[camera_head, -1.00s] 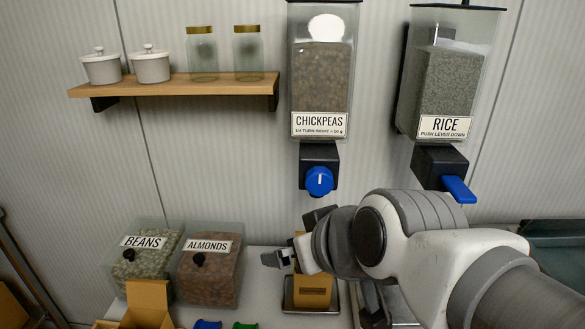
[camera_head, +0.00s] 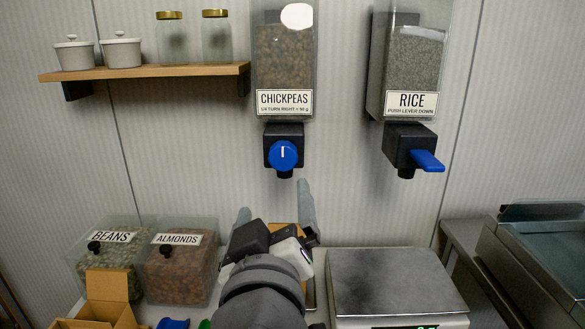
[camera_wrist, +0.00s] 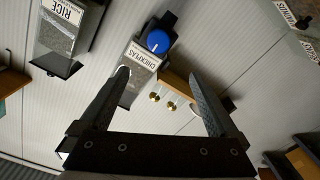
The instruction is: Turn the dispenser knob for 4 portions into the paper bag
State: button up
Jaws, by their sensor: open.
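The chickpeas dispenser (camera_head: 283,70) hangs on the wall, with a round blue knob (camera_head: 283,155) on a black housing below its label. The knob's white mark stands upright in the head view. The knob also shows in the wrist view (camera_wrist: 158,41), ahead of the fingers and slightly left of centre. My gripper (camera_head: 275,200) is open and empty, pointing up at the wall below the knob and apart from it. A brown paper bag (camera_head: 285,232) stands under the dispenser, mostly hidden behind my gripper.
The rice dispenser (camera_head: 412,70) with a blue lever (camera_head: 428,160) hangs to the right. A scale (camera_head: 395,283) stands on the counter below it. Bins of beans (camera_head: 108,255) and almonds (camera_head: 178,265) stand at the left. A shelf (camera_head: 150,80) holds pots and jars.

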jog(key=p, duration=0.9)
send_near(282, 158)
jog(key=w, duration=0.8)
jog(key=shift+w+b, duration=0.1)
jog(key=shift+b, duration=0.2)
jog(key=shift+w, duration=0.85)
jog(key=c, duration=1.4)
jog(key=shift+o, duration=0.2)
jog(key=shift+m+b, duration=0.3)
jog(key=shift+b, duration=0.1)
